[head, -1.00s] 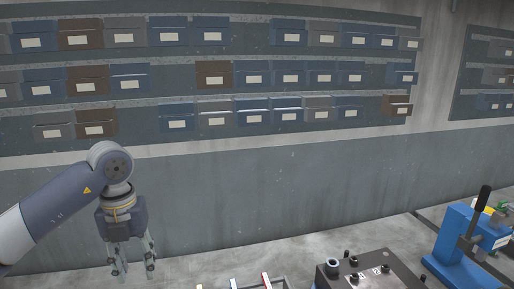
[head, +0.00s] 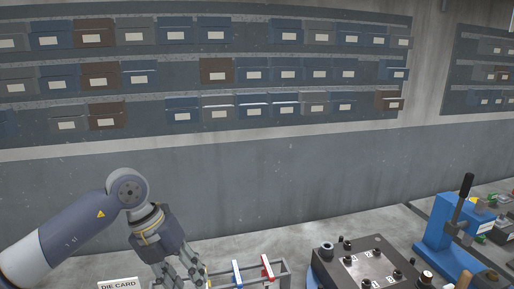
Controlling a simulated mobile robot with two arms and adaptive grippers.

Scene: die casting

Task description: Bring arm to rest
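My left arm comes in from the left in the head view, and its gripper (head: 182,274) points down at the bottom edge. Its fingers stand apart with nothing visible between them, though the tips are near or past the picture's edge. The gripper is beside a metal rack (head: 286,274) holding a blue-topped and a red-topped tool. My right gripper is not in view.
A white sign reading DIE CARD (head: 119,284) stands left of the gripper. A dark die plate (head: 345,250) with knobs lies right of the rack. A blue lever press (head: 440,235) stands at the right. Bins (head: 217,70) line the wall behind.

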